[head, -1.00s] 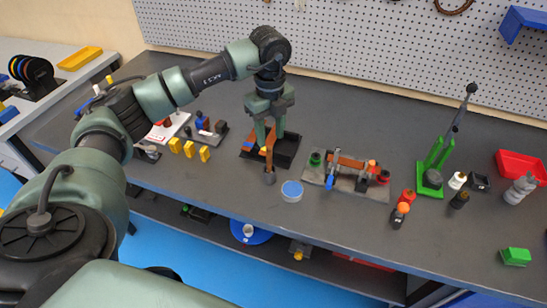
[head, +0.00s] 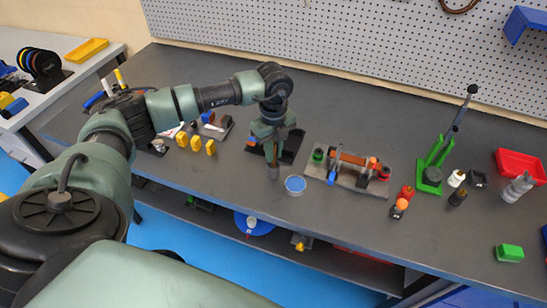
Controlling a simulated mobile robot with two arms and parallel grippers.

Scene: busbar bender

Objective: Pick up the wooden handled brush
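The wooden handled brush (head: 273,162) is at the front edge of a dark tray (head: 294,146) on the grey bench, near the middle of the head view. Its grey tip points toward the bench's front edge, and part of its handle is hidden by my gripper. My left gripper (head: 271,145) reaches down from above at the brush handle, with its fingers around or just over it. I cannot tell whether the fingers are pressed on it. My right gripper is not in view.
A blue-topped round tin (head: 295,185) stands close right of the brush. Farther right are a clamp fixture (head: 347,172), small bottles (head: 402,200) and a green lever press (head: 432,172). Several yellow blocks (head: 196,143) stand left. The bench behind the tray is clear.

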